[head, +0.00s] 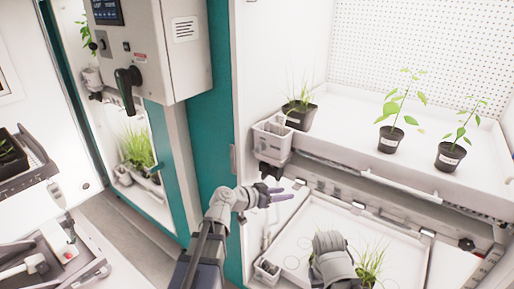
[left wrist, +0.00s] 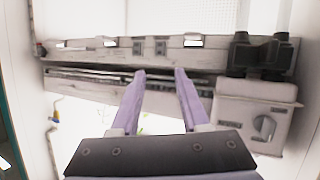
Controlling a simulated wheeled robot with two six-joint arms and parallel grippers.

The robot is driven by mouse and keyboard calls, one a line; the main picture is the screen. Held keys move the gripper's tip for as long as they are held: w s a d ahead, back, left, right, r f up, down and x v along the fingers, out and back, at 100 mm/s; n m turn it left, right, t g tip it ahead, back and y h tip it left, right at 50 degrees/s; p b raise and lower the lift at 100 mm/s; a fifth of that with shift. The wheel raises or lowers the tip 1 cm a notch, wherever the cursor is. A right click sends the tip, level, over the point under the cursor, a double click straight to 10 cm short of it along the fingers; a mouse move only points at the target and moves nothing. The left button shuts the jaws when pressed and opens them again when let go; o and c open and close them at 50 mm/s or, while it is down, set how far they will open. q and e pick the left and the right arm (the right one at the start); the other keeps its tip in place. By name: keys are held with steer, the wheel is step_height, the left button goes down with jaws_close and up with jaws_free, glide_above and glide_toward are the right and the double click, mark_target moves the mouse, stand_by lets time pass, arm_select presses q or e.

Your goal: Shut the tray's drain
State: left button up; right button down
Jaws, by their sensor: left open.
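In the head view a lower white tray (head: 407,262) sits below an upper white tray (head: 340,133). A small black and red knob (head: 466,243) is at the right end near the lower tray. I cannot tell for sure which part is the drain or how it is set. My left gripper (head: 283,194) is open and empty, in front of the trays' left side. Its fingers also show in the left wrist view (left wrist: 160,82), apart and pointing at a rail. A pale box with a round dial (left wrist: 263,127) is right of them. My right gripper's fingers are not visible.
Potted plants (head: 388,139) stand on the upper tray. A pale caddy (head: 271,139) hangs at its left corner. A teal post (head: 212,130) and a control box (head: 181,45) with a black handle (head: 127,88) are to the left. A hanging yellow-ended part (left wrist: 53,108) is at left in the wrist view.

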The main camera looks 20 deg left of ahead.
mark_target(258, 147)
arm_select(q)
steer(key=w+a+r+n+t+y, duration=0.1)
steer(key=w+a+r+t+y, duration=0.2)
steer(key=a, duration=0.4)
steer(key=w+a+r+n+t, duration=0.25)
steer(key=a+r, duration=0.25)
steer(key=a, duration=0.3)
steer(key=shift+m+t, duration=0.45)
steer(key=shift+x, duration=3.8)
steer(key=shift+d+f, duration=0.15)
steer(key=shift+d, duration=0.05)
steer(key=shift+s, duration=0.1)
jaws_close()
